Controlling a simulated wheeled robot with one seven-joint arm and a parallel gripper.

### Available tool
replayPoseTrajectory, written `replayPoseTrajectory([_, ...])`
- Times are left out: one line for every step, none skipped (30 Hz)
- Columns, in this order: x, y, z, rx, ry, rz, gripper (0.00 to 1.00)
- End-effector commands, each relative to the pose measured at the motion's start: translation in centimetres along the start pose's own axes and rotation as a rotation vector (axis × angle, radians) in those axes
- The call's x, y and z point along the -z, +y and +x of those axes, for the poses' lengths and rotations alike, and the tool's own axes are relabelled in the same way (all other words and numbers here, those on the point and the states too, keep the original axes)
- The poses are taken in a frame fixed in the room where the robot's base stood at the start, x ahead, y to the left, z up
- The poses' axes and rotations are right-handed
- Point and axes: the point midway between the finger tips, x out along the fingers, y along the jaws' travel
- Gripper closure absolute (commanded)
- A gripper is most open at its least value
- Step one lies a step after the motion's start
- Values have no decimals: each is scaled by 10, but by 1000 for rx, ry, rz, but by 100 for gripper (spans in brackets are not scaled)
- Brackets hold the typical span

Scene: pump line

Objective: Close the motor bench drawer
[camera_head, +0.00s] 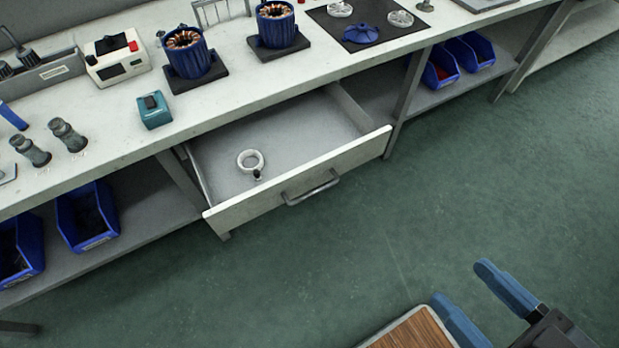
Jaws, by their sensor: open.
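The motor bench drawer (345,154) stands pulled out from under the bench top, with its grey inside showing. Its bar handle (312,188) is on the middle of the white front panel. A white ring-shaped part with a small dark end (250,160) lies inside, towards the left. My gripper (478,295) is at the lower right, over the floor. Its two blue fingers are apart, with nothing seen between them. It is well clear of the drawer, to the right of and nearer than the handle.
The bench top (290,82) carries two blue motor housings (190,62) and a teal box (154,110). Blue bins (86,215) stand on the lower shelf on both sides. A wood-topped surface (412,332) is at the bottom edge, near my gripper. The green floor before the drawer is clear.

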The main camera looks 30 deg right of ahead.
Motion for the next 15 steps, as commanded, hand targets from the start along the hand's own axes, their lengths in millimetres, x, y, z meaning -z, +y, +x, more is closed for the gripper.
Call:
replayPoseTrajectory([0,0,0,0,0,0,39])
replayPoseTrajectory([0,0,0,0,0,0,42])
replayPoseTrajectory([0,0,0,0,0,0,46])
replayPoseTrajectory([0,0,0,0,0,0,49])
replayPoseTrajectory([0,0,0,0,0,0,52])
replayPoseTrajectory([0,0,0,0,1,3,55])
replayPoseTrajectory([-2,-1,1,2,3,9,58])
replayPoseTrajectory([-4,-2,3,4,8,20,61])
replayPoseTrajectory([-8,-3,7,8,17,44,65])
replayPoseTrajectory([-14,-6,10,13,24,68,68])
replayPoseTrajectory([-19,-8,15,19,35,101,71])
replayPoseTrajectory([-29,-13,23,28,51,155,75])
replayPoseTrajectory([-37,-16,30,36,64,202,78])
replayPoseTrajectory([-46,-21,37,45,79,255,80])
replayPoseTrajectory([-57,-27,48,60,99,331,84])
